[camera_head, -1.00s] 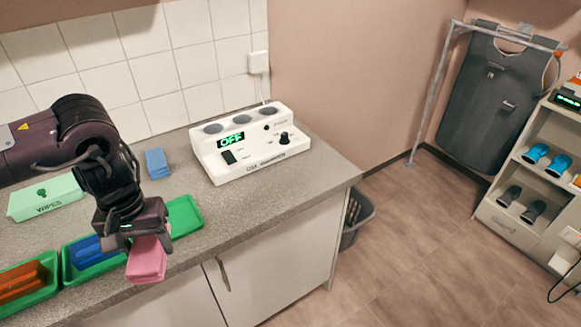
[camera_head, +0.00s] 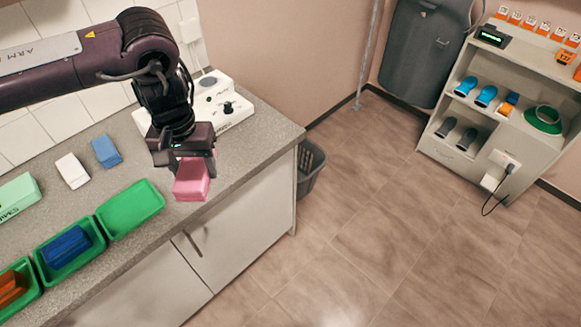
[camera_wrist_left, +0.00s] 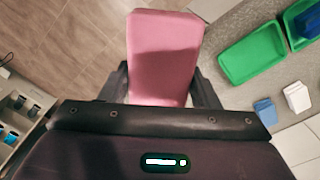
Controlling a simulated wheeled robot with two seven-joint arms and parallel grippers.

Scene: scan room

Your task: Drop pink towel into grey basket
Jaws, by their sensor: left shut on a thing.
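The pink towel (camera_head: 192,181) is a folded pink block hanging from my left gripper (camera_head: 186,163), which is shut on it. They are in the air over the front edge of the counter. The towel (camera_wrist_left: 165,55) also shows between the two fingers in the left wrist view. The grey basket (camera_head: 309,168) stands on the floor beside the right end of the counter, partly hidden by it. It is to the right of the towel. My right gripper is not in view.
The counter (camera_head: 235,150) holds an empty green tray (camera_head: 130,208), a tray with a blue towel (camera_head: 66,247), white and blue blocks, and a white device (camera_head: 222,105). A shelf (camera_head: 500,120) stands at the right. The floor (camera_head: 370,220) between is clear.

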